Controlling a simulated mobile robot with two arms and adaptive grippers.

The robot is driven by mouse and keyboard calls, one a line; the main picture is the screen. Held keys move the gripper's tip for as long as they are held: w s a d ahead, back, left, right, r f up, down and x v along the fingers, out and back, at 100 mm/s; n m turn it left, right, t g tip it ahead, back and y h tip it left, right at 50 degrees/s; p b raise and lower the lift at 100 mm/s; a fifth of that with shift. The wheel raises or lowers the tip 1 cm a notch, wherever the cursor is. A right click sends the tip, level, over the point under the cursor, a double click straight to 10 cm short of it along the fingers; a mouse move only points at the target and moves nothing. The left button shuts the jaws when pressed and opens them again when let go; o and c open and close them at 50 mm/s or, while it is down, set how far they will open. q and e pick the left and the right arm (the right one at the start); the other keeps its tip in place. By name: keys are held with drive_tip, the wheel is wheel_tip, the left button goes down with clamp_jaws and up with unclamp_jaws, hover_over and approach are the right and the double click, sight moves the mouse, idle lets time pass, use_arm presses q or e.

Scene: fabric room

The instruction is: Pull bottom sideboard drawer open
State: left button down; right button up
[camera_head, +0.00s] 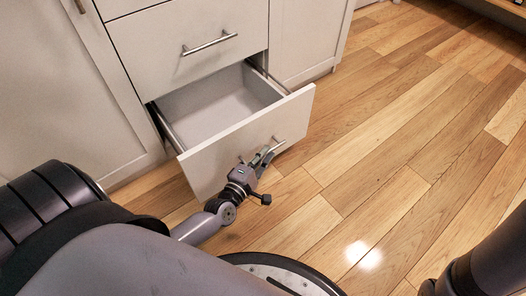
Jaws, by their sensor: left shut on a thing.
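The bottom sideboard drawer (208,165) is white and stands partly open, with its empty inside showing. Its bar handle (279,145) runs across the front panel, and its left part is hidden behind my gripper. My left gripper (264,157) is at the drawer front, shut on the handle. The exact contact of its fingers is small and partly hidden. My right gripper is not in view; only part of my right arm shows at the lower right edge.
Above the open drawer is a shut drawer (196,62) with its own bar handle (209,43). Shut cabinet doors stand on the left (62,90) and right (308,38). The wooden floor (400,130) in front and to the right is clear.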

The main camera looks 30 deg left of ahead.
use_arm(q)
drive_tip(key=shift+d, duration=0.25)
drive_tip(key=c, duration=1.7)
unclamp_jaws()
drive_tip(key=shift+s, duration=0.1)
drive_tip(key=s, duration=0.7)
drive_tip(key=shift+s+r, duration=0.2)
drive_tip(key=shift+r, duration=0.05)
drive_tip(key=shift+s, duration=0.1)
